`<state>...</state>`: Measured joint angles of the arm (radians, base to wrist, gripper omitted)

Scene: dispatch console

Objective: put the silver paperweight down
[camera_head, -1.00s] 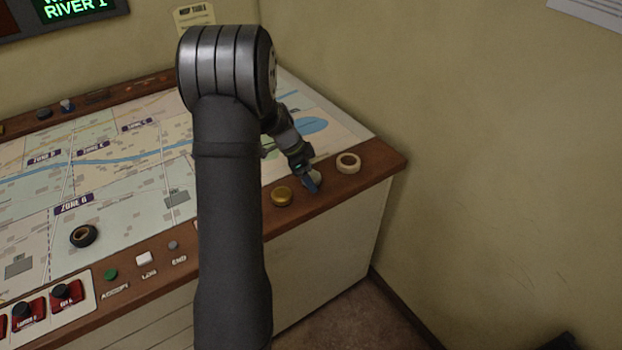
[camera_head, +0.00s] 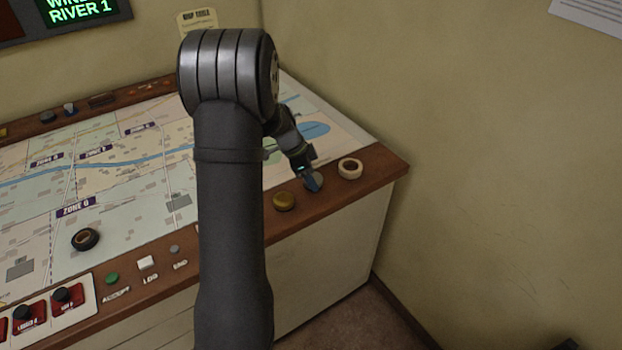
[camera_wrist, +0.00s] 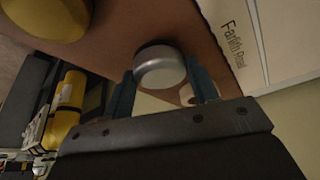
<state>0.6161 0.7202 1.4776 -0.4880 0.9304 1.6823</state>
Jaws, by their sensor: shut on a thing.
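The silver paperweight (camera_wrist: 158,66) is a short round disc. In the wrist view it sits between the two blue fingers of my gripper (camera_wrist: 165,95), which is shut on it. In the head view my gripper (camera_head: 312,183) is low over the wooden front rim (camera_head: 340,203) of the console, and the paperweight (camera_head: 318,179) shows only in part behind the fingers. I cannot tell whether the paperweight touches the wood.
A brass disc (camera_head: 284,201) lies on the rim just left of my gripper. A pale ring (camera_head: 350,168) lies just right of it. A dark ring (camera_head: 85,239) lies on the map. Buttons, such as the green one (camera_head: 112,278), line the front rim at left.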

